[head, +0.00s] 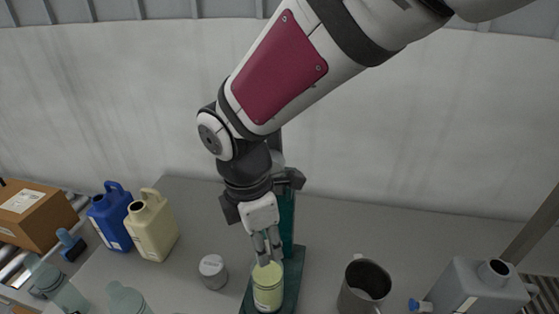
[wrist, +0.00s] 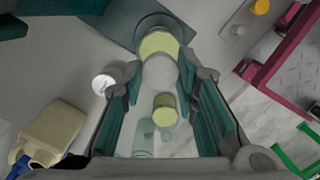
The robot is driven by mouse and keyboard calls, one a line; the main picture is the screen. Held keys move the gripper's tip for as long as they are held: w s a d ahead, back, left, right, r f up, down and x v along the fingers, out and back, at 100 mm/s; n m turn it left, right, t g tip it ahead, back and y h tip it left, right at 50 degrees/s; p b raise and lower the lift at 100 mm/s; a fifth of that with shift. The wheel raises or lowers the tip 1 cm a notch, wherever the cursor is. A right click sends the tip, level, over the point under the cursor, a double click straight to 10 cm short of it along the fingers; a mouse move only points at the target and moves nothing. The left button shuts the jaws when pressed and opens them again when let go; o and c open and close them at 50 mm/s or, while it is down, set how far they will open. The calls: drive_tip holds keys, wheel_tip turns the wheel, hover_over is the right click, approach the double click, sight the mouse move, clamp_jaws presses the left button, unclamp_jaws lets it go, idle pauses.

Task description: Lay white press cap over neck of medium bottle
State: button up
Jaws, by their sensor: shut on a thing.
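A yellow-green bottle (head: 267,296) with a pale label stands upright on the teal base of a press (head: 291,270). In the wrist view its top (wrist: 158,43) shows just beyond my fingertips. My gripper (head: 268,261) points down right above this bottle, its fingers close to its top. In the wrist view my gripper (wrist: 160,76) is shut on a round whitish thing, the white press cap (wrist: 160,72), between the fingertips. The cap overlaps the bottle's near side in that view. In the head view my fingers mostly hide the cap; I cannot tell whether it touches the bottle.
A small white-lidded jar (head: 213,270) stands left of the press. A cream jug (head: 152,228) and a blue jug (head: 112,218) stand further left. A metal mug (head: 361,287) and a grey can (head: 476,287) stand at right. Another yellow-green container (wrist: 165,109) shows in the wrist view.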

drive_tip(key=shift+f, duration=0.2)
drive_tip(key=o, duration=0.7)
drive_tip(key=r, duration=0.4)
drive_tip(key=a+r, duration=0.1)
drive_tip(key=r, duration=0.8)
drive_tip(key=shift+s+a+r+b, duration=0.1)
drive_tip(key=shift+s+a+b, duration=0.1)
drive_tip(key=shift+s+b, duration=0.15)
